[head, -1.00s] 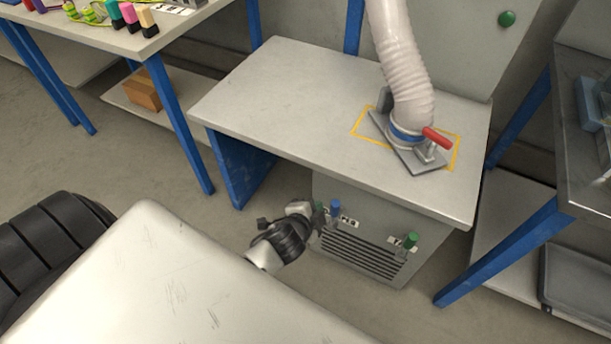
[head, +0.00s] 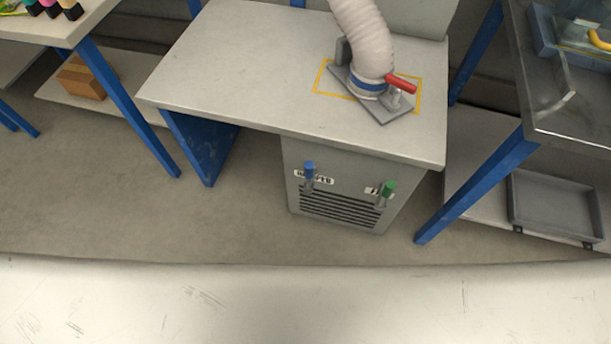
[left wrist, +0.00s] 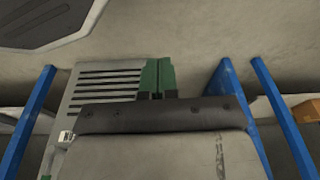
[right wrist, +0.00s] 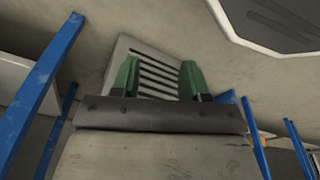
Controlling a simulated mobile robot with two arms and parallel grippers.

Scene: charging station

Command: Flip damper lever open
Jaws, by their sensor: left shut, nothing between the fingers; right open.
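A red-handled lever (head: 401,83) stands on a grey plate (head: 382,110) at the foot of a white ribbed hose (head: 362,38), on the table's right half. The red handle points right, roughly level. My left gripper (left wrist: 157,78) shows in the left wrist view with its green fingers together and nothing between them. My right gripper (right wrist: 158,80) shows in the right wrist view with its green fingers apart and empty. Neither gripper shows in the head view, and both are apart from the lever.
The worktable (head: 240,70) is mostly bare left of the hose. Below it is a vented grey cabinet (head: 375,215) with a blue-topped lever (head: 309,170) and a green-topped lever (head: 387,190). A metal bench (head: 590,130) with blue legs stands right, a grey tray (head: 555,205) beneath it.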

